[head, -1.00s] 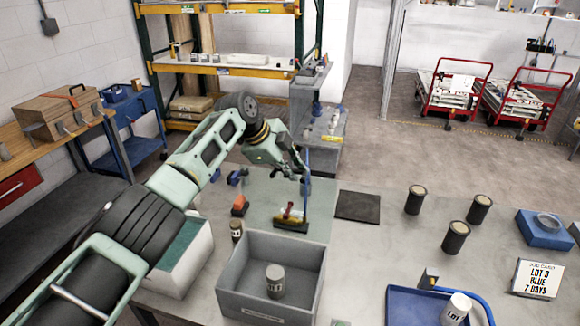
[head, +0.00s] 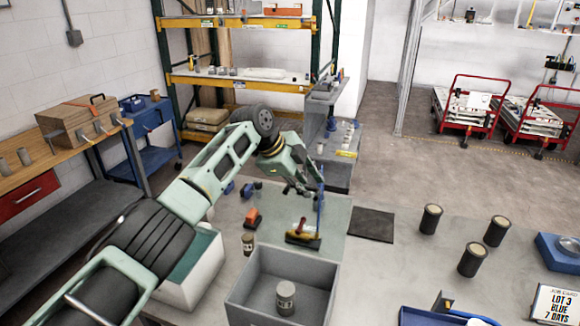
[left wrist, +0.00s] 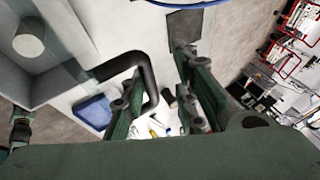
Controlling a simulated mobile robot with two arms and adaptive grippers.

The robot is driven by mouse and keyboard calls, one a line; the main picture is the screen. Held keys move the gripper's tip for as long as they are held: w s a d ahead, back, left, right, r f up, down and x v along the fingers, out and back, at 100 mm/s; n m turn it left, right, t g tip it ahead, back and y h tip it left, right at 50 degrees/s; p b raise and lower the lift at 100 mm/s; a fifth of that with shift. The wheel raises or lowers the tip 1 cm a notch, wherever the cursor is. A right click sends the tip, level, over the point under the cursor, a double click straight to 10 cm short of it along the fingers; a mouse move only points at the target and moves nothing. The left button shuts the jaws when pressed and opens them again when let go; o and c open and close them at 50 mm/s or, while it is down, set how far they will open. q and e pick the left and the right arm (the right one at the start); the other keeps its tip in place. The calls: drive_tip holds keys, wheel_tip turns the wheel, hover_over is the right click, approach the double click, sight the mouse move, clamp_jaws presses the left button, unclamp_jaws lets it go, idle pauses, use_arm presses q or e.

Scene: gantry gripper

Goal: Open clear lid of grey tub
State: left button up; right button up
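The grey tub (head: 325,290) stands open-looking on the bench at the bottom centre, cut off by the lower edge. A grey can (head: 285,297) with a pale label stands in it. I cannot make out a clear lid. In the left wrist view a tub wall (left wrist: 75,25) shows at upper left with the can (left wrist: 28,40) beside it. My left gripper (head: 303,186) is in the air beyond the tub, apart from it. In the left wrist view the left gripper's fingers (left wrist: 160,78) are spread with nothing seen held. My right gripper is out of view.
A red-handled tool (head: 303,235) and an orange block (head: 252,217) lie behind the tub. A small can (head: 248,243) stands at its left. A white box (head: 205,275) is under my left arm. Several black cylinders (head: 472,259) stand at right. A dark mat (head: 371,224) lies flat.

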use_arm(q)
drive_tip(key=v, duration=1.1)
drive_tip(key=shift+a, duration=0.3)
drive_tip(key=shift+s+a+r, duration=0.1)
drive_tip(key=shift+s+r, duration=0.05)
drive_tip(key=shift+r, duration=0.15)
drive_tip(key=shift+r, duration=0.1)
